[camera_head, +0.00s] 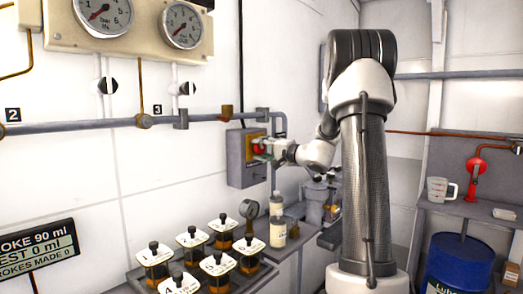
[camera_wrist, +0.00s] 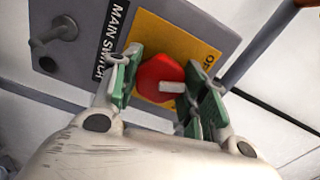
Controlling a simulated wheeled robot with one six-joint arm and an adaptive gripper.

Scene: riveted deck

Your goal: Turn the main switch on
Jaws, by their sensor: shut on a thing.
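The main switch is a grey box (camera_head: 240,172) on the white wall with a yellow plate and a red rotary knob (camera_wrist: 159,77). The knob has a white bar mark on its face. In the wrist view the box carries the label "MAIN SWITCH" (camera_wrist: 114,35), and part of another word shows on the yellow plate (camera_wrist: 185,37). My gripper (camera_wrist: 160,88) has its green-padded fingers on either side of the red knob and is shut on it. In the head view my gripper (camera_head: 264,148) reaches the box front from the right and partly hides the knob.
Pipes (camera_head: 200,120) run along the wall above the box, with gauges (camera_head: 103,14) higher up. Below stand several labelled sample jars (camera_head: 155,256) on a tray and a pale bottle (camera_head: 277,230). A blue drum (camera_head: 458,268) and a jug (camera_head: 438,189) are at right.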

